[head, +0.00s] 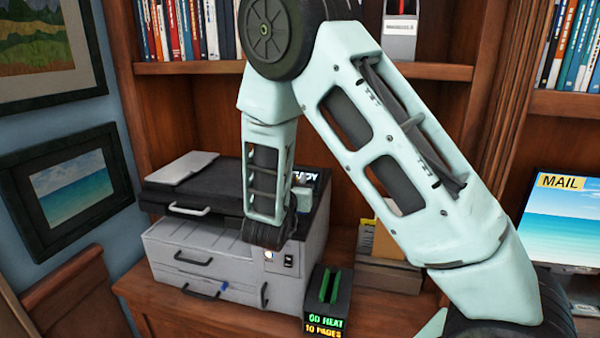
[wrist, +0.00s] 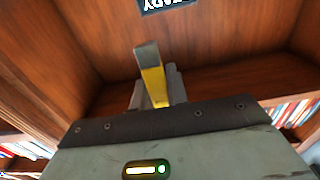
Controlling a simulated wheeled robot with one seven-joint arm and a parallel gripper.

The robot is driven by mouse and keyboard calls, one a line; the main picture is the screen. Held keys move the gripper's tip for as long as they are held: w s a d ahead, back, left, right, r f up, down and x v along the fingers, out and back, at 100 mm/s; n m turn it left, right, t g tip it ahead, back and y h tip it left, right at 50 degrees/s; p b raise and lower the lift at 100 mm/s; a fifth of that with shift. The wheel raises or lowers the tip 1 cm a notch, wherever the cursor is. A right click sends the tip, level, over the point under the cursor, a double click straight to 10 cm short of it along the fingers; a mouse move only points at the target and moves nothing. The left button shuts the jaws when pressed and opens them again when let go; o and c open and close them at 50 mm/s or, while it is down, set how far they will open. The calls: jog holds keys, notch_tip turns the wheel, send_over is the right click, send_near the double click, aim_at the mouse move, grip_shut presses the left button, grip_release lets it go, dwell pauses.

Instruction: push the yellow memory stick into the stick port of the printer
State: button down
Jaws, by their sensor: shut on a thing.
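My gripper (wrist: 153,90) is shut on the yellow memory stick (wrist: 152,78), seen in the wrist view. The stick's grey metal end points away from the fingers, and no surface touches that end in this view. In the head view my arm hides the gripper and stick. The grey and black printer (head: 205,250) stands on the wooden counter, with my arm's dark wrist joint in front of its upper right front. A small black panel with light marks (head: 288,259) shows on its right front; I cannot tell for sure which opening is the stick port.
A black box with green slots and lit text (head: 327,300) stands right of the printer. Behind it are a cardboard box (head: 388,272) and a yellow envelope. A screen marked MAIL (head: 565,215) is at the right. Bookshelves rise behind.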

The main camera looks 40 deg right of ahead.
dwell(0.4)
jog(key=b, duration=0.5)
send_over(297, 221)
jog(key=shift+f, duration=2.9)
jog(key=shift+f+b, duration=1.45)
jog(key=shift+b, duration=0.05)
jog(key=c, duration=1.3)
grip_release()
jog(key=shift+a, duration=0.1)
jog(key=b+v, duration=0.3)
jog(key=v, duration=1.4)
jog(key=shift+b, duration=0.3)
jog(key=shift+s+a, duration=0.1)
jog(key=shift+a, duration=0.05)
